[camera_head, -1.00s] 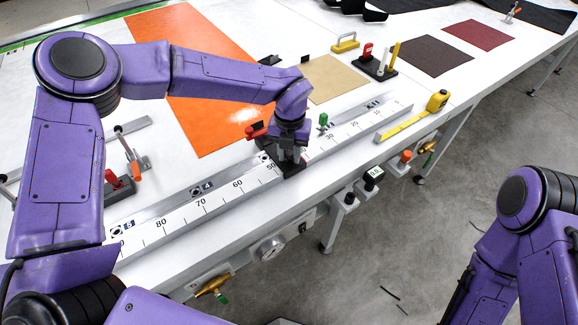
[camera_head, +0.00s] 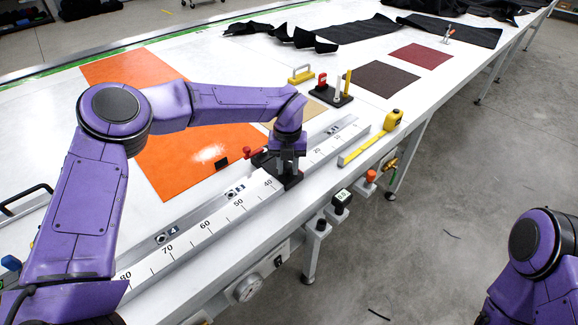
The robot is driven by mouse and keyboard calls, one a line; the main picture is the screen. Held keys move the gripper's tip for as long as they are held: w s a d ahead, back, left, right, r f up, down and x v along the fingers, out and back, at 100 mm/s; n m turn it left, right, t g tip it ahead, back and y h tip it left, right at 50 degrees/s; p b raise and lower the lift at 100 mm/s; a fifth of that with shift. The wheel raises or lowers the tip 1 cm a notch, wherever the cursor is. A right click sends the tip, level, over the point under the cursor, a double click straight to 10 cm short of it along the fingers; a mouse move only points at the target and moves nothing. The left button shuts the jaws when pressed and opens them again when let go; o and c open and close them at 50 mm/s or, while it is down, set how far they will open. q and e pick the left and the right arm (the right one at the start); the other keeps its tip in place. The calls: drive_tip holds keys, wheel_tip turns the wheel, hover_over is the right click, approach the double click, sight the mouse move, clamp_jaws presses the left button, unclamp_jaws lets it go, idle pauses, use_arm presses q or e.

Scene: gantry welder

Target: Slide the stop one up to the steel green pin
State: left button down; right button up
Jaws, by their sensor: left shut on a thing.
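The stop is a black block (camera_head: 292,181) with a red lever (camera_head: 253,153) on its far side. It sits on the white ruler rail (camera_head: 218,222), just past the 40 mark. My left gripper (camera_head: 289,158) points down and is shut on the stop. The green pin does not show; my left gripper and wrist cover the rail just beyond the stop. I cannot tell whether the stop touches the pin. My right arm shows at the lower right, but its gripper is out of view.
The rail runs along the table's front edge. A yellow tape measure (camera_head: 393,119) lies by its far end. A black stand (camera_head: 331,96) with red, white and yellow posts stands behind. An orange sheet (camera_head: 160,158) lies left of my gripper.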

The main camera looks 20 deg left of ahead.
use_arm(q)
drive_tip(key=c, duration=0.9)
unclamp_jaws()
drive_tip(key=shift+w+a, duration=0.1)
drive_tip(key=shift+o, duration=0.4)
wheel_tip(320, 180, up, 10)
drive_tip(key=b, duration=0.2)
drive_tip(key=shift+f+b, duration=0.15)
drive_tip(key=shift+b, duration=0.15)
drive_tip(key=shift+r, duration=0.4)
